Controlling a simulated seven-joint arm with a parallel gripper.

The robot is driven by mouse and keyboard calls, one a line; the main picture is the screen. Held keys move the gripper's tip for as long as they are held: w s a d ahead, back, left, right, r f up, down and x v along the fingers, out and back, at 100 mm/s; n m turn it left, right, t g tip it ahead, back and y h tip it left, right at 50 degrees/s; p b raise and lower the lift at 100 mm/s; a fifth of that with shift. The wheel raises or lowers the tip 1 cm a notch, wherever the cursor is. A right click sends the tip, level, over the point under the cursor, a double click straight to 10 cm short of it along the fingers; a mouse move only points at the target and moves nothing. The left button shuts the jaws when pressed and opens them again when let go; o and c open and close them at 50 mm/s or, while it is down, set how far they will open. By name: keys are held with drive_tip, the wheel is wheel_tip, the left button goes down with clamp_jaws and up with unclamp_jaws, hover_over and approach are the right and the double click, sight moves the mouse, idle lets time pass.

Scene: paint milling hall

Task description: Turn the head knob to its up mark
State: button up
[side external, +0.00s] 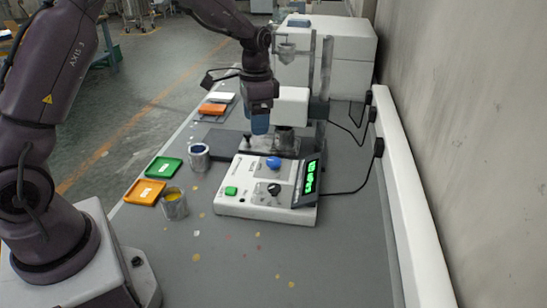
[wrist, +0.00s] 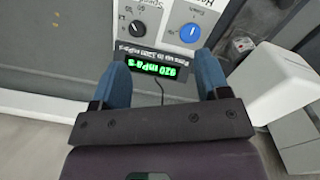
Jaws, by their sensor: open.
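The blue head knob (side external: 273,163) sits on the sloping top of a white control box (side external: 255,208). It also shows in the wrist view (wrist: 190,33), with a pale pointer line and lettering beside it, upside down. Which mark the line meets is too small to tell. My gripper (side external: 260,129) hangs above and behind the box, clear of the knob. In the wrist view my gripper (wrist: 162,60) has its two blue fingers wide apart, with nothing between them. The knob lies beyond the right fingertip.
A black knob (side external: 274,188), a green button (side external: 231,190) and a lit green display (side external: 310,177) share the box. Paint cups (side external: 174,204) and (side external: 199,157) and green (side external: 163,167) and orange (side external: 144,192) trays stand left. A metal stand (side external: 325,75) rises behind.

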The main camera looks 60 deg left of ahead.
sight(274, 160)
drive_tip(key=w+a+f+m, duration=0.2)
drive_tip(key=w+a+m, duration=0.1)
drive_tip(key=w+m, duration=0.35)
drive_tip(key=f, duration=1.3)
drive_tip(key=shift+d, duration=0.25)
drive_tip(key=c, duration=0.9)
